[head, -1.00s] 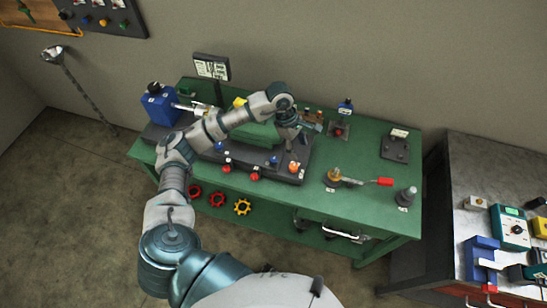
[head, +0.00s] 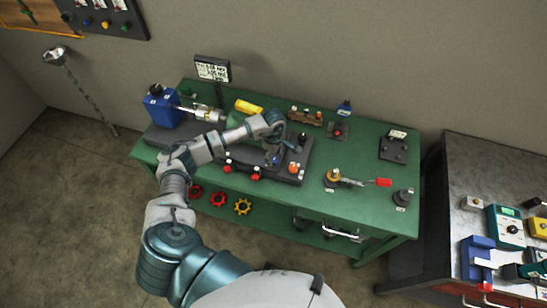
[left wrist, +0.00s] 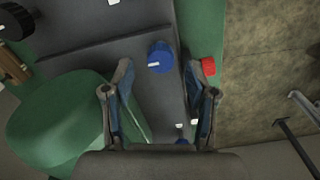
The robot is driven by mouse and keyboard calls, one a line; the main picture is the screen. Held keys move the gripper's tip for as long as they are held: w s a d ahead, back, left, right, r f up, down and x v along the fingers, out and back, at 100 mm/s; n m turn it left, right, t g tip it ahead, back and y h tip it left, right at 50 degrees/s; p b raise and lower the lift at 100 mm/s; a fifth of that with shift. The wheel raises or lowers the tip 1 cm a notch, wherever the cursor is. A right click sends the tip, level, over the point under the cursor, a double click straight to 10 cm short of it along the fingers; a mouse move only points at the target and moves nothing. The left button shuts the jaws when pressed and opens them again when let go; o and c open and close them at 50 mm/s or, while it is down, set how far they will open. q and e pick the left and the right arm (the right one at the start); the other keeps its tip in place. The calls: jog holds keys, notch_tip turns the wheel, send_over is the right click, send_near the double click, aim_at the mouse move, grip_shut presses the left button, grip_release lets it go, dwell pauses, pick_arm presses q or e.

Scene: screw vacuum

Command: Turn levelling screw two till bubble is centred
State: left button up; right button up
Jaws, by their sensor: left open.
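My left gripper (left wrist: 158,80) is open and empty in the left wrist view, its two fingers pointing down over the dark base plate. A blue knob (left wrist: 160,57) with a white mark lies just beyond the fingertips, between their lines and apart from them. In the head view the left gripper (head: 282,148) hangs above the right part of the dark base plate (head: 303,150), close to the blue knob (head: 272,160). Red knobs (head: 256,176) sit along the plate's front. I cannot tell which knob is screw two, and no bubble can be made out. My right gripper is out of view.
The green bench (head: 350,205) carries a blue container (head: 162,108), a yellow block (head: 248,107), a brown block (head: 305,115) and a red-handled tool (head: 382,182). A grey side table (head: 465,190) stands at right.

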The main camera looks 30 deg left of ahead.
pick_arm(q)
jog(key=shift+f, duration=1.25)
grip_shut()
jog(key=shift+n, duration=0.3)
